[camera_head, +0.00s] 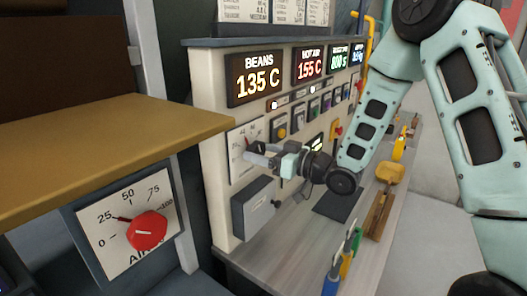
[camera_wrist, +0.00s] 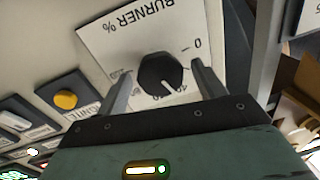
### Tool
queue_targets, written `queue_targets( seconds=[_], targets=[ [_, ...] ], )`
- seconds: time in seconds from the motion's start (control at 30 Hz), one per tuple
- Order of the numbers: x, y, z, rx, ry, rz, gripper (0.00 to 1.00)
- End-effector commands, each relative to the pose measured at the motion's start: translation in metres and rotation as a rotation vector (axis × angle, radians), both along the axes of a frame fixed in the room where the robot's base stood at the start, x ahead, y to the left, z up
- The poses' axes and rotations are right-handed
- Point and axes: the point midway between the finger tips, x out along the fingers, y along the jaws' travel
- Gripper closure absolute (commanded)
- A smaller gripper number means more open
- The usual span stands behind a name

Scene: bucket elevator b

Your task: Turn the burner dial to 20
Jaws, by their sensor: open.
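The burner dial (camera_wrist: 160,74) is a round black knob on a white plate marked "BURNER %" (camera_wrist: 135,28), seen upside down in the wrist view. Its white pointer line runs toward the lower right of the picture, near partly hidden scale numbers; the 0 sits to its right. The exact reading is unclear. My gripper (camera_wrist: 163,66) is open, one finger on each side of the knob with visible gaps. In the head view my gripper (camera_head: 254,152) is at the white burner plate (camera_head: 238,138) on the panel's left part and partly covers the dial.
Displays (camera_head: 254,77) read BEANS 135 C and HOT AIR 155 C above the dial. A yellow button (camera_wrist: 66,99) and switches are beside the plate. A grey box (camera_head: 254,207) juts out below. A red air dial (camera_head: 147,231) is at left under a wooden shelf (camera_head: 110,150). Tools lie on the counter.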

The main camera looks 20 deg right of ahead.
Motion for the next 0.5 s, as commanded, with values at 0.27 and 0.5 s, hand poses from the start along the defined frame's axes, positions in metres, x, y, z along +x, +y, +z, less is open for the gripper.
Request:
queue_targets(
  seconds=[0.27, 0.5],
  targets=[
    [-0.0003, -0.0001, -0.0002, 0.0, 0.0, 0.001, 0.7],
    [-0.0006, 0.0001, -0.0007, -0.006, -0.004, 0.001, 0.75]
  ],
)
